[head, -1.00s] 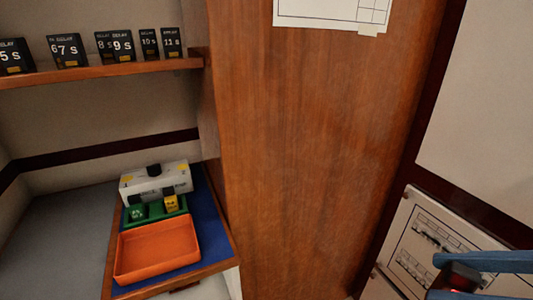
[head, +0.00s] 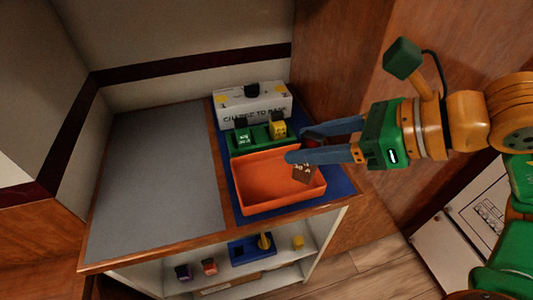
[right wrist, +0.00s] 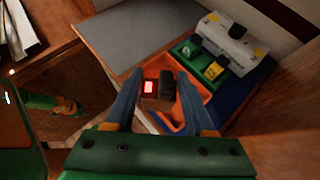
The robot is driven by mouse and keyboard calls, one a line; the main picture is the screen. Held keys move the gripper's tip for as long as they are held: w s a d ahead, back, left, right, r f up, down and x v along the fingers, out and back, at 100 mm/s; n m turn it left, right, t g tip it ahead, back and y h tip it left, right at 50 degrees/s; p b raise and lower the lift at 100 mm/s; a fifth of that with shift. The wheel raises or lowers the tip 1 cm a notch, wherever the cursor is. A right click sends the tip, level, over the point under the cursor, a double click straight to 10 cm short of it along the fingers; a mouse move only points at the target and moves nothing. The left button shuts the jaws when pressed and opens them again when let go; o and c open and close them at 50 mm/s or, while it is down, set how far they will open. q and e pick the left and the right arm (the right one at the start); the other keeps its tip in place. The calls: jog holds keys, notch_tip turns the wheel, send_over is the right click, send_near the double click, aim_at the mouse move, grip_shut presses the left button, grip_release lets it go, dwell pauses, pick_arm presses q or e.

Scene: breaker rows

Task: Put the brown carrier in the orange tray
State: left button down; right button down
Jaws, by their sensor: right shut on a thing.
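The orange tray (head: 259,205) lies on the blue mat on the counter, and its floor looks empty. It also shows in the right wrist view (right wrist: 205,88), partly behind my fingers. My right gripper (head: 300,146) is above the right part of the tray, shut on the brown carrier (head: 304,173). One blue finger hides part of the carrier, and its brown labelled face shows below that finger. In the right wrist view the carrier (right wrist: 150,100) sits between the fingers, with a lit red window and a black handle.
A green rack (head: 258,136) with two carriers, one green and one yellow, stands behind the tray. A white box (head: 252,106) with a black knob is behind that. The grey counter (head: 155,185) to the left is clear. A wooden panel (head: 345,55) rises at right.

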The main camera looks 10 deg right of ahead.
jog(key=w+a+f, duration=0.1)
jog(key=w+f, duration=0.1)
jog(key=f, duration=0.1)
jog(key=w+f, duration=0.2)
jog(key=f, duration=0.1)
jog(key=w+a+f, duration=0.1)
jog(key=w+f, duration=0.1)
jog(key=f, duration=0.1)
jog(key=shift+w+a+f+b, duration=0.2)
jog(key=shift+w+a+b, duration=0.1)
jog(key=shift+w, duration=0.1)
jog(key=shift+f, duration=0.25)
pick_arm(q)
jog(key=shift+r, duration=0.25)
pick_arm(e)
jog(key=shift+f, duration=0.15)
jog(key=shift+c, duration=1.3)
grip_release()
pick_arm(q)
jog(key=shift+a+f, duration=0.1)
jog(key=shift+f, duration=0.15)
